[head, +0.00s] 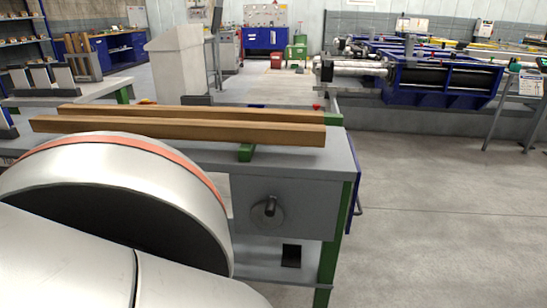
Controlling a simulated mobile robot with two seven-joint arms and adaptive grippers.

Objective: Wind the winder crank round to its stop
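A small round grey disc with a short dark handle (270,207) is on the grey front panel of the runout table; it looks like the winder crank. The handle sticks out near the disc's upper part. The disc looks clear of any gripper. Neither of my grippers shows in the head view. A large silver part of my own arm with an orange band fills the lower left and hides part of the table.
Two long wooden beams (190,127) lie on the runout table (338,160), on green supports. A square dark opening (291,256) is below the panel. Open grey floor (440,230) lies to the right. A blue machine (440,84) and a sloped stand (520,88) are farther back.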

